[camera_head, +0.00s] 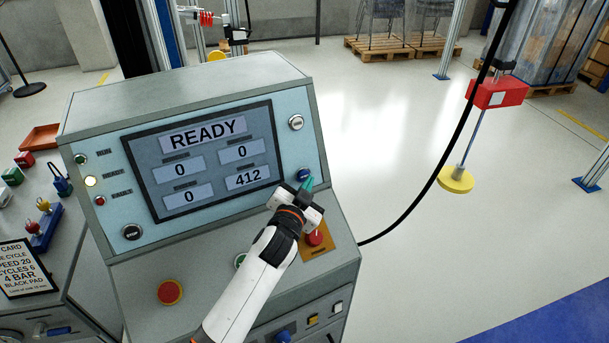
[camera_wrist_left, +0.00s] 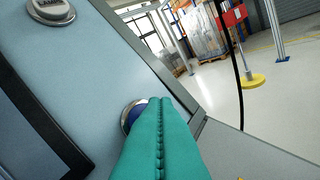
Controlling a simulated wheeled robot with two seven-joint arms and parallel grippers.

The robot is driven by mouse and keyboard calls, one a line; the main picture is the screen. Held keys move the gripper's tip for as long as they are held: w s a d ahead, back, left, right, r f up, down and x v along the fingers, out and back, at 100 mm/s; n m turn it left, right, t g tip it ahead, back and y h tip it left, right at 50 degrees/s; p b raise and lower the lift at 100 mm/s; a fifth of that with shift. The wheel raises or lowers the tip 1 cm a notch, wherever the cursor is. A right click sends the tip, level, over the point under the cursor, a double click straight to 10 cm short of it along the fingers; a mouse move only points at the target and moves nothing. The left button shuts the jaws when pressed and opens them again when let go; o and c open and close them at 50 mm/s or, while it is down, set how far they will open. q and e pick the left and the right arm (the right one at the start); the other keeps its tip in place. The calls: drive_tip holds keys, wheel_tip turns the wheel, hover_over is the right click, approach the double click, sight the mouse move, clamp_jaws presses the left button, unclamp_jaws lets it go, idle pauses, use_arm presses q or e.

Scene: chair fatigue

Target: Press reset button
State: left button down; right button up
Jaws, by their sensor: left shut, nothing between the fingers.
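The control console's screen (camera_head: 205,160) reads READY, with 0, 0, 0 and 412 below. A blue button (camera_head: 304,175) sits on the panel right of the screen. My left gripper (camera_head: 309,184) is shut and empty, its teal fingertips at the lower edge of this button. In the left wrist view the blue button (camera_wrist_left: 131,117), in a metal ring, is partly hidden behind the teal fingers (camera_wrist_left: 160,110). Whether they touch it I cannot tell. The button's label is not readable. My right gripper is not in view.
A silver button (camera_head: 296,122) is above the blue one, and a STOP button (camera_head: 132,232) is at the lower left. A red emergency button (camera_head: 170,292) and a red knob (camera_head: 315,238) are on the lower desk. A black cable (camera_head: 440,165) hangs at right.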

use_arm(q)
drive_tip(key=shift+s+d+r, duration=0.1)
drive_tip(key=shift+s+d, duration=0.15)
drive_tip(key=shift+s, duration=0.1)
drive_tip(key=shift+s+d+r+p, duration=0.15)
drive_tip(key=shift+s+d+p, duration=0.15)
drive_tip(key=shift+s, duration=0.3)
drive_tip(key=shift+s+d+r+p, duration=0.25)
drive_tip(key=shift+s+d, duration=0.1)
drive_tip(key=shift+s, duration=0.2)
drive_tip(key=shift+s+d+r+p, duration=0.1)
drive_tip(key=shift+s+d+p, duration=0.2)
drive_tip(key=shift+s, duration=0.3)
drive_tip(key=shift+f, duration=0.1)
